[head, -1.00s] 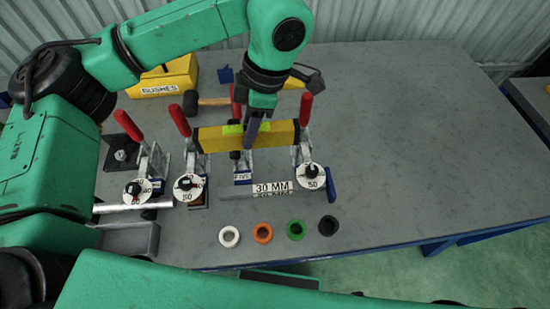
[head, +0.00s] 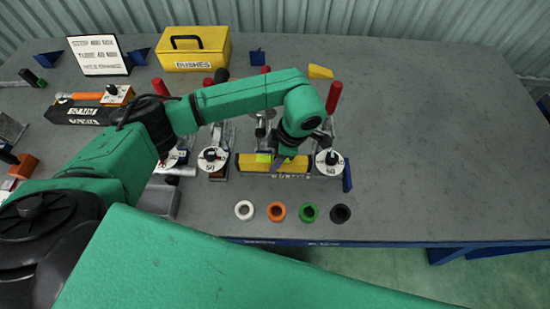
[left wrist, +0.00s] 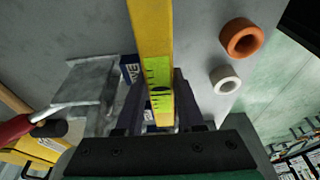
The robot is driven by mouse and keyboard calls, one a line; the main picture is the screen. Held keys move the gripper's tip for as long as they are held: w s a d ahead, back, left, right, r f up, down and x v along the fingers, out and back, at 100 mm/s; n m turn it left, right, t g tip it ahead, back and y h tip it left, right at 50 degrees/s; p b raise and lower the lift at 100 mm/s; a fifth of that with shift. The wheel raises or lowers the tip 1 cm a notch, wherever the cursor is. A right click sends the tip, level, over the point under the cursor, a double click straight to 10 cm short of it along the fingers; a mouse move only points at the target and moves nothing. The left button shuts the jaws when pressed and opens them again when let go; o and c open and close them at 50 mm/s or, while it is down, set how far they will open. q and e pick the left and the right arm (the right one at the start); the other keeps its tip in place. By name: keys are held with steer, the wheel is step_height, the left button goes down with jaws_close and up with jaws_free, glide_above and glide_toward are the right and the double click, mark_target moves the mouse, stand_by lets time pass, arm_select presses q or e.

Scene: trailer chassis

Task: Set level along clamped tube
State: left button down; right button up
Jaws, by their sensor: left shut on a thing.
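A short pale tube (head: 177,171) shows by the left clamps, partly behind my arm. Whether the level touches anything below is unclear. My right gripper is out of view.
White (head: 244,210), orange (head: 276,212), green (head: 309,213) and black (head: 340,213) rings lie along the front edge. A yellow bushes box (head: 193,50) and a sign (head: 99,55) stand behind. The right side of the table is clear.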

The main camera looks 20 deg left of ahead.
arm_select(q)
steer(key=shift+f, duration=0.55)
steer(key=shift+w+f, duration=0.1)
steer(key=c, duration=0.5)
jaws_free()
